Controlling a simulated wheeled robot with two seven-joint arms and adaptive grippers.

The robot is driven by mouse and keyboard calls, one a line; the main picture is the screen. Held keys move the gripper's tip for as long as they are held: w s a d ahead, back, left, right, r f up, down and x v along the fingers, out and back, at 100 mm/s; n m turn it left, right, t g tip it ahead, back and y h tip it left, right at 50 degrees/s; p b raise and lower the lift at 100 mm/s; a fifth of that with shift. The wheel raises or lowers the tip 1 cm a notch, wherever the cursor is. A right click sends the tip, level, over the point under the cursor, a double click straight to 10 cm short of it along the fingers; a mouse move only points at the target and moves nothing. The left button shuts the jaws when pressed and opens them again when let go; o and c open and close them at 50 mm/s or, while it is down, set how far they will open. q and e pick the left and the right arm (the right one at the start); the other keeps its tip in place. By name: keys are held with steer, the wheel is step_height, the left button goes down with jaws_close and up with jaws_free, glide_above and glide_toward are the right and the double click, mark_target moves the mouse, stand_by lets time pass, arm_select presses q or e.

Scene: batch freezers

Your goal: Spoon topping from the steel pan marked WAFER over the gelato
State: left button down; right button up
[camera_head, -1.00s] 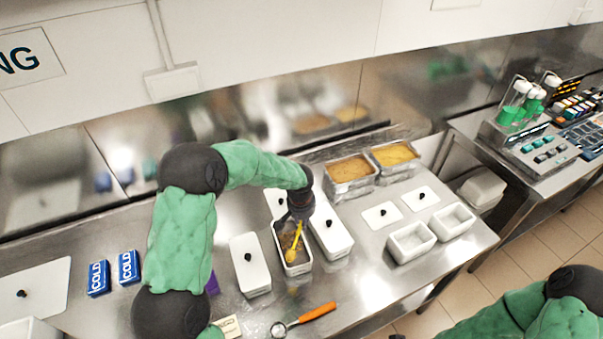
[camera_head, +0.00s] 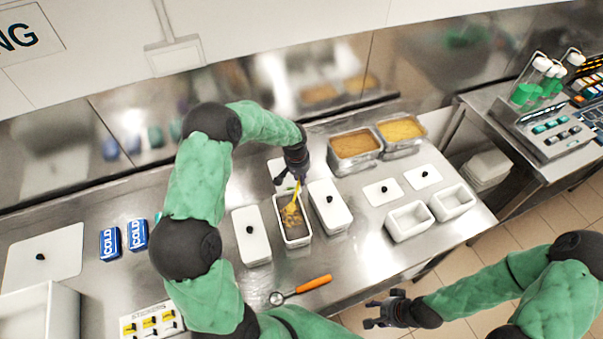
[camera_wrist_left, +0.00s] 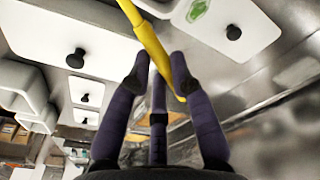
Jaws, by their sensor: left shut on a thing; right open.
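An open steel pan (camera_head: 304,240) holding crumbly brown topping stands between two white-lidded containers; I cannot read any marking on it. My left gripper (camera_head: 294,178) is above the pan's far end, shut on a yellow spoon (camera_head: 296,199). The spoon slants down, its bowl over or in the topping. The spoon also shows in the left wrist view (camera_wrist_left: 146,32), between my fingers. Two steel pans, one of orange-brown gelato (camera_head: 355,144) and one of yellow gelato (camera_head: 401,129), stand at the back right. My right gripper (camera_head: 376,313) is open and empty, beyond the counter's front edge.
White-lidded containers (camera_head: 251,245) (camera_head: 331,214) flank the topping pan closely. An orange-handled scoop (camera_head: 313,284) lies in front. Two empty white tubs (camera_head: 410,221) (camera_head: 453,202) stand to the right. Blue COLD packs (camera_head: 110,243) lie at left. Bare steel lies between scoop and tubs.

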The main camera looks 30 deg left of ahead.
arm_select(q)
steer(key=shift+a+r+p, duration=0.2)
steer(key=shift+r+p, duration=0.05)
steer(key=shift+p, duration=0.1)
steer(key=shift+s+a+f+h, duration=0.1)
steer(key=shift+a+f+h, duration=0.05)
steer(key=shift+h, duration=0.55)
steer(key=shift+a+f+b, duration=0.1)
steer(key=shift+f+b, duration=0.1)
steer(key=shift+b, duration=0.35)
steer(key=a+t+h+b, duration=0.1)
steer(key=h+b, duration=0.3)
steer(key=b, duration=0.3)
steer(key=a+f+t+h+b, duration=0.1)
steer(key=h+b, duration=0.3)
steer(key=b, duration=0.3)
steer(key=a+f+n+t+h+b, duration=0.1)
steer(key=h+b, duration=0.4)
steer(key=b, duration=0.2)
steer(key=shift+s+f+t, duration=0.2)
steer(key=shift+s+t, duration=0.1)
steer(key=shift+t, duration=0.1)
arm_select(e)
step_height(320, 180, down, 21)
steer(key=shift+r, duration=0.15)
steer(key=shift+r, duration=0.1)
